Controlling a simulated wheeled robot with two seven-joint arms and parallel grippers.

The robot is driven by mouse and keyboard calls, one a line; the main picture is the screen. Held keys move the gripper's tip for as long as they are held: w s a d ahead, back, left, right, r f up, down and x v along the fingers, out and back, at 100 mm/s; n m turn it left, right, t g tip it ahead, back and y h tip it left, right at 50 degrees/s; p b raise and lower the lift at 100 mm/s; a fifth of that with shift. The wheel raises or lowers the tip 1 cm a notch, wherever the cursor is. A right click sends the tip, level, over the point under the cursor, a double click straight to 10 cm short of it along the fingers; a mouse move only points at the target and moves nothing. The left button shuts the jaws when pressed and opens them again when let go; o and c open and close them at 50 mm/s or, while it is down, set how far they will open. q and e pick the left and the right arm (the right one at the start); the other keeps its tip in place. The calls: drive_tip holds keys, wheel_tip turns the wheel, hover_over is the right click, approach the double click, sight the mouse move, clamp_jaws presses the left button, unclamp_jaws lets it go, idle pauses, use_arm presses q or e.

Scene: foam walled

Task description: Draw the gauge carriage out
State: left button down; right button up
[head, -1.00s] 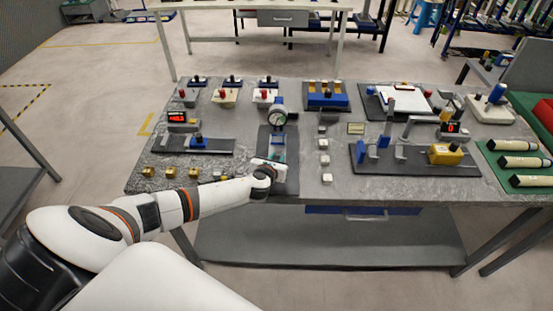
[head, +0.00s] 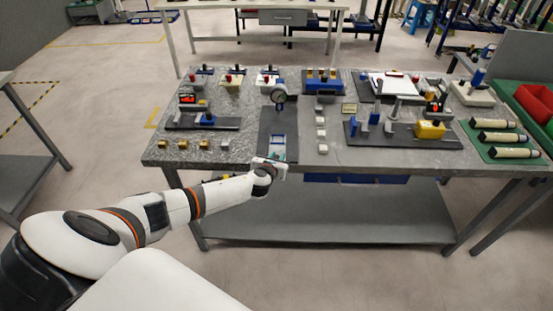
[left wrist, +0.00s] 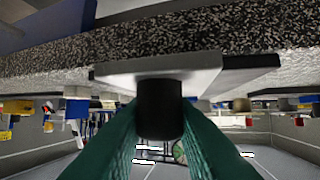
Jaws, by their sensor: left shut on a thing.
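The dial gauge (head: 279,97) stands on a dark base plate (head: 266,124) near the middle of the bench front. A pale blue piece (head: 278,143) lies on that plate, nearer to me. My left gripper (head: 276,166) is at the bench's front edge, at the near end of the plate. In the left wrist view, my left gripper's green fingers (left wrist: 160,125) are shut on a black round knob (left wrist: 160,105). The knob joins a pale flat slab (left wrist: 205,68), seemingly the carriage's near end. My gripper hides much of the carriage in the head view. My right gripper is out of view.
Small white blocks (head: 321,134) stand right of the plate, and small brass blocks (head: 204,144) to its left. A fixture with a yellow block (head: 430,130) is further right. The floor in front of the bench is clear.

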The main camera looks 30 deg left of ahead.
use_arm(q)
drive_tip(key=c, duration=1.4)
unclamp_jaws()
drive_tip(key=shift+w, duration=0.1)
drive_tip(key=shift+o, duration=0.8)
drive_tip(key=shift+s+r, duration=0.1)
drive_tip(key=shift+s, duration=0.1)
drive_tip(key=v, duration=1.1)
drive_tip(key=shift+s+r, duration=0.2)
drive_tip(key=shift+s, duration=0.15)
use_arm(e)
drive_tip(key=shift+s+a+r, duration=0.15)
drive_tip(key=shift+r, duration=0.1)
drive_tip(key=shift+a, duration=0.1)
